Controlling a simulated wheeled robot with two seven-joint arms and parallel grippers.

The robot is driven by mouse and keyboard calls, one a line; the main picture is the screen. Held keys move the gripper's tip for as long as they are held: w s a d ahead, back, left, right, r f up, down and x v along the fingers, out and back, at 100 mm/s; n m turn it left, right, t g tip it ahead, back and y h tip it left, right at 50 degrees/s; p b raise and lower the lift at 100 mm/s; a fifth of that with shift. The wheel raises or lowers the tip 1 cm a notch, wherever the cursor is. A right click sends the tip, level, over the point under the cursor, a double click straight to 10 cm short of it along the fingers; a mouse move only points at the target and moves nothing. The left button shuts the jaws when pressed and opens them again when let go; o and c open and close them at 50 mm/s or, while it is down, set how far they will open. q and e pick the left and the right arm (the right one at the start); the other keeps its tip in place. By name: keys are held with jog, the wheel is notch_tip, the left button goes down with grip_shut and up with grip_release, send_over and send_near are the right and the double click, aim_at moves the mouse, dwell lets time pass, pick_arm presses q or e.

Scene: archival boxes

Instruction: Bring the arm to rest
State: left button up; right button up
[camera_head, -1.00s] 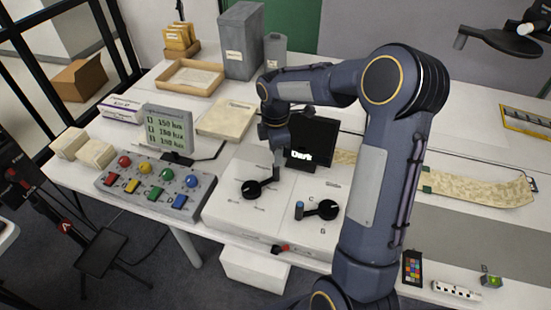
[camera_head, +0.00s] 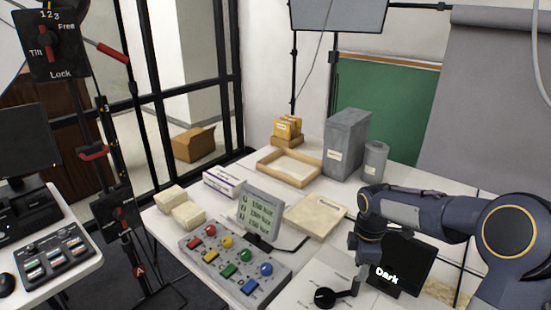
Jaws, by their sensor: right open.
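My right arm comes in from the right, bent, with its forearm reaching left over the white table (camera_head: 300,213). My right gripper (camera_head: 361,276) points down at the picture's lower right, open, with nothing seen between its fingers. It is close to the lever of a black rotary knob (camera_head: 325,298) on a pale panel; I cannot tell whether they touch. A black screen reading "Dark" (camera_head: 403,262) stands just right of the gripper, partly behind the arm. My left arm and gripper are not in view.
A grey button box (camera_head: 238,268) with coloured buttons and a readout display (camera_head: 260,213) stand left of the gripper. Behind are a pale flat box (camera_head: 316,216), a wooden tray (camera_head: 262,168), a grey archival box (camera_head: 346,143) and a grey canister (camera_head: 375,160).

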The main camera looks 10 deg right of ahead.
jog(key=s+a+r+m+t, duration=0.1)
jog(key=s+a+r+m, duration=0.1)
jog(key=s+r+m, duration=0.3)
jog(key=s+a+r+m+t+y, duration=0.1)
jog(key=s+a+m, duration=0.3)
jog(key=s, duration=0.5)
jog(key=s+a+r+m+t+y, duration=0.2)
jog(key=s+a+m, duration=0.3)
jog(key=s, duration=0.5)
jog(key=shift+r+m+t+y, duration=0.25)
jog(key=shift+m+t+y, duration=0.15)
jog(key=shift+m+t, duration=0.55)
jog(key=shift+s, duration=0.1)
